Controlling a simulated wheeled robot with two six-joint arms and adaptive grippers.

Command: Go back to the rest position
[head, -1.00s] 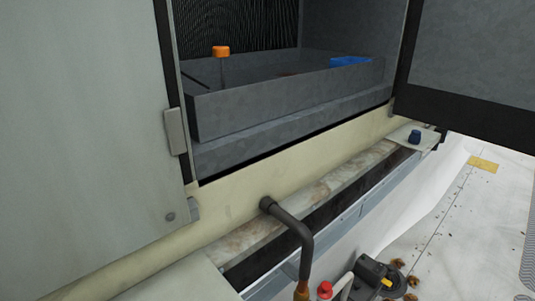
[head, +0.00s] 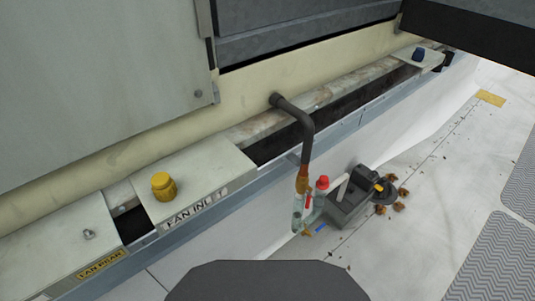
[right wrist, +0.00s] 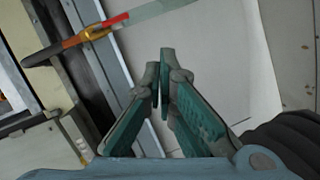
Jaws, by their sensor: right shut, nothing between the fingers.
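My right gripper (right wrist: 161,75) shows in the right wrist view, its green-padded fingers closed to a narrow gap at the tips with nothing between them. It is apart from the pipe with the brass fitting (right wrist: 95,32), which crosses the upper left of that view. Neither gripper shows in the head view.
A dark bent pipe (head: 303,125) comes out of the cooler's cream lower wall and drops past the metal ledge. A dark pump-like unit (head: 350,205) stands below it on the white roof. A yellow knob (head: 163,186) and a blue knob (head: 418,54) sit on the ledge covers.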

